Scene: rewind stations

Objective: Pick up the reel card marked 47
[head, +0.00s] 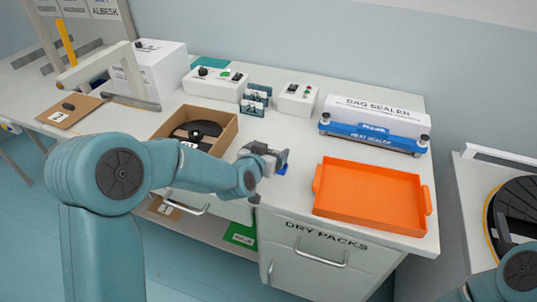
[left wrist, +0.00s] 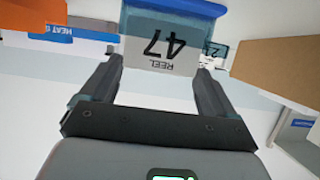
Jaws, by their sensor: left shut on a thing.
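The reel card marked 47 (left wrist: 160,42) shows upside down in the left wrist view, a pale see-through card with a blue edge. My left gripper (left wrist: 159,68) is shut on it, one finger at each side. In the head view my left gripper (head: 279,161) is over the bench between the cardboard box and the orange tray. There the card is mostly hidden, with only a small blue piece (head: 282,169) showing below the fingers. My right gripper is out of view.
Other small cards (head: 256,99) stand in a rack at the back of the bench. An open cardboard box (head: 226,137) holds a black reel (head: 203,131). An orange tray (head: 372,195) is at the right, before the bag sealer (head: 378,117). Control boxes (head: 215,82) stand behind.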

